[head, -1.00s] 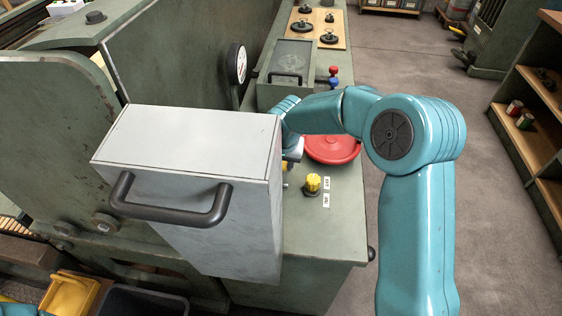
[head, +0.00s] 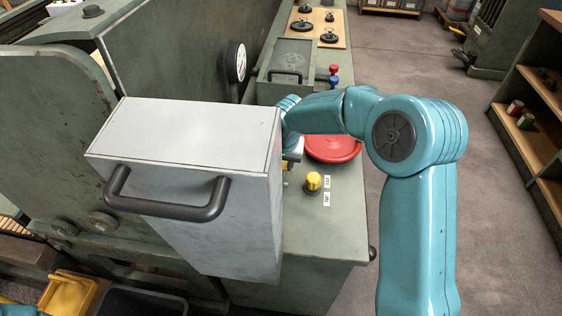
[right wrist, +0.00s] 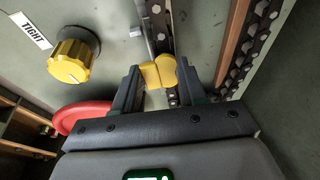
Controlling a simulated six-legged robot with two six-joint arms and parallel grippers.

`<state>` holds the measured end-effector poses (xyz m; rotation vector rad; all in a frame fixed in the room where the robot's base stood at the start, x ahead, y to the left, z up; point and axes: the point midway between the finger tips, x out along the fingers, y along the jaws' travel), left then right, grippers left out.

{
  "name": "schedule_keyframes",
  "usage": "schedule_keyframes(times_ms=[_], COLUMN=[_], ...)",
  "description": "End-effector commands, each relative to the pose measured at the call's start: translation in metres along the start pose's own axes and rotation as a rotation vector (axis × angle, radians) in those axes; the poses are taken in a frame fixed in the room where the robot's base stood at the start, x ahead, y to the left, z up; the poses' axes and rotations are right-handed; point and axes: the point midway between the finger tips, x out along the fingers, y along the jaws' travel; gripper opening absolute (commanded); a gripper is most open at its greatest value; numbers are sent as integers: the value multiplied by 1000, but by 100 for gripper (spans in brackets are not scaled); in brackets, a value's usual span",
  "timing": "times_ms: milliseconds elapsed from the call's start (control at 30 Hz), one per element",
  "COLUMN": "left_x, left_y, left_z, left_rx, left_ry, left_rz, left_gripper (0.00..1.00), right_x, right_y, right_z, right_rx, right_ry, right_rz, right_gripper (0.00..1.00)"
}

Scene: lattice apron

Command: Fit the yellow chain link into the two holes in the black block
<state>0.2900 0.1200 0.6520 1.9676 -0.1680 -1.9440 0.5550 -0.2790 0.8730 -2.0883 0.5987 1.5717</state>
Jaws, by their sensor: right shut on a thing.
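In the right wrist view the yellow chain link (right wrist: 158,72) sits between the two dark fingers of my right gripper (right wrist: 157,80), which is shut on it. Just beyond the link, a dark strip with pale round spots (right wrist: 158,22) runs up the picture. The link overlaps this strip in view; I cannot tell whether they touch. I cannot make out the black block or its two holes for certain. In the head view a grey box hides my right gripper. My left gripper is not in view.
The grey box with a black handle (head: 190,140) stands in front of the green machine. A yellow knob (right wrist: 73,55) and a red round lid (right wrist: 80,117) are left of my gripper. A dark studded chain (right wrist: 252,42) runs along the right.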

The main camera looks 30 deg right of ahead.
Motion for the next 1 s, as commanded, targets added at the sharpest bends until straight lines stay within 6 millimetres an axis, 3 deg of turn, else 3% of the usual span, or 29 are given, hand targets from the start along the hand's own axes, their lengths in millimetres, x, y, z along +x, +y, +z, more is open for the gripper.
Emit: schedule_keyframes(times_ms=[633,667,700,733,933,967,1000], left_x=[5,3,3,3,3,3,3], left_y=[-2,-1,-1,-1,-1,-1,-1], left_z=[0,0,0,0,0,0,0], left_rx=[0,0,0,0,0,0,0], left_ry=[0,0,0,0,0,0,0], left_rz=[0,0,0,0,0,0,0], left_gripper=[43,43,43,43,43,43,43], right_x=[4,2,2,2,2,2,2], right_y=[0,0,0,0,0,0,0], right_z=[1,1,1,1,1,1,1], right_rx=[0,0,0,0,0,0,0], right_ry=[-1,-1,-2,-2,-1,-2,-2], right_rz=[1,1,1,1,1,1,1], right_gripper=[0,51,64,71,71,77,90])
